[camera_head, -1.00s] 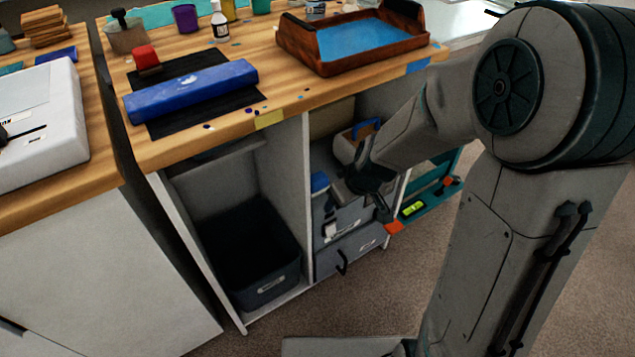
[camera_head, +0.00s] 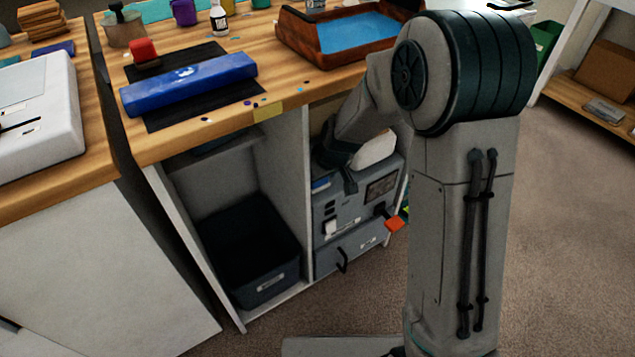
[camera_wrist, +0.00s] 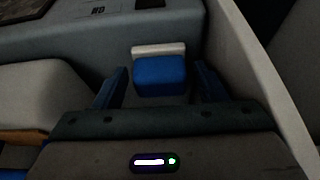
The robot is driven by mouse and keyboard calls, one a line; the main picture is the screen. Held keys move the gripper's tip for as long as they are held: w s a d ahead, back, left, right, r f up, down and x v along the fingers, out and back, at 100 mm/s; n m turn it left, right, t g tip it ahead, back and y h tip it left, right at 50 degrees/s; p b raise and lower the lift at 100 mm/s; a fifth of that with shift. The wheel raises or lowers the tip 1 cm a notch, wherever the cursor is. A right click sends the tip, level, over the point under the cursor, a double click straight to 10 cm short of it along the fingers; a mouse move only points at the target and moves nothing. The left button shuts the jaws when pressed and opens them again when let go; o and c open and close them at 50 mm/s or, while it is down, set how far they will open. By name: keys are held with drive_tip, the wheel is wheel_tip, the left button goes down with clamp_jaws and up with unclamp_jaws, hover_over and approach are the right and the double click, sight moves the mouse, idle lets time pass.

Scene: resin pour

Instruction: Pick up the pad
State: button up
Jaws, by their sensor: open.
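A small blue block with a white layer (camera_wrist: 160,75), which looks like the pad, sits on a grey surface in the wrist view. It lies between the two fingers of my gripper (camera_wrist: 160,86), with a gap on each side. My gripper is open and empty. In the head view my gripper (camera_head: 338,164) is inside the right cabinet bay, above the grey unit (camera_head: 352,208). A bit of blue (camera_head: 320,184) shows below the fingers there, probably the same pad, and the arm hides part of this area.
A pale rounded object (camera_wrist: 35,95) lies left of my gripper in the wrist view. The cabinet's upright panel (camera_wrist: 245,55) stands close on the right. A dark bin (camera_head: 262,290) fills the left bay. The worktop (camera_head: 205,142) is above.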

drive_tip(key=shift+x, duration=0.75)
drive_tip(key=c, duration=0.8)
drive_tip(key=shift+o, duration=0.2)
drive_tip(key=shift+r, duration=0.15)
wheel_tip(320, 180, up, 4)
drive_tip(key=shift+f+p, duration=0.2)
drive_tip(key=shift+p, duration=0.8)
drive_tip(key=s+d+b, duration=0.1)
drive_tip(key=s+d, duration=0.9)
drive_tip(key=s, duration=0.4)
drive_tip(key=shift+s+f, duration=0.15)
drive_tip(key=shift+s, duration=0.25)
